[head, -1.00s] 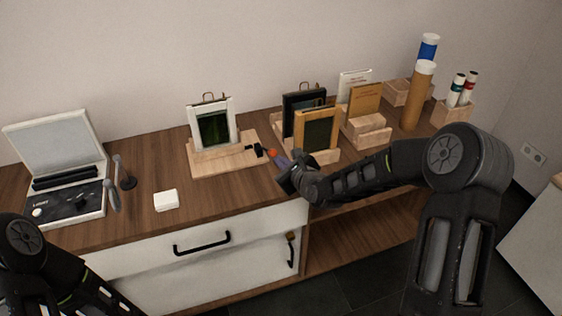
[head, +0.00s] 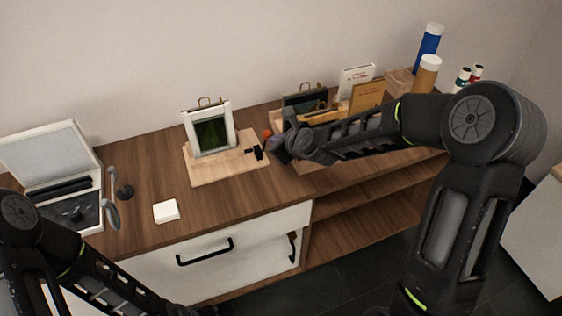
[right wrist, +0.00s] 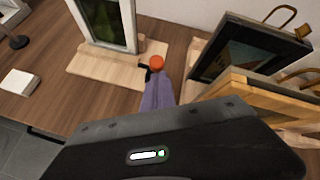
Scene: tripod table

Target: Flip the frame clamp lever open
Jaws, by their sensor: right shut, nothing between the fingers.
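The white picture frame (head: 190,133) with a dark green picture stands upright on a light wooden base (head: 203,174). The black clamp (head: 258,153) sits at the right end of this base. Its lever has an orange knob (head: 267,133), which stands above the clamp; the knob also shows in the right wrist view (right wrist: 156,62). My right gripper (head: 273,143) is shut and empty, just right of the knob. In the right wrist view its purple-grey fingers (right wrist: 158,92) reach up to just below the knob; I cannot tell whether they touch.
A dark frame (right wrist: 240,55) and a wooden frame (right wrist: 265,92) stand close right of my right gripper. A white block (head: 166,211) and an open case (head: 50,155) lie to the left. The wooden tabletop between block and base is clear.

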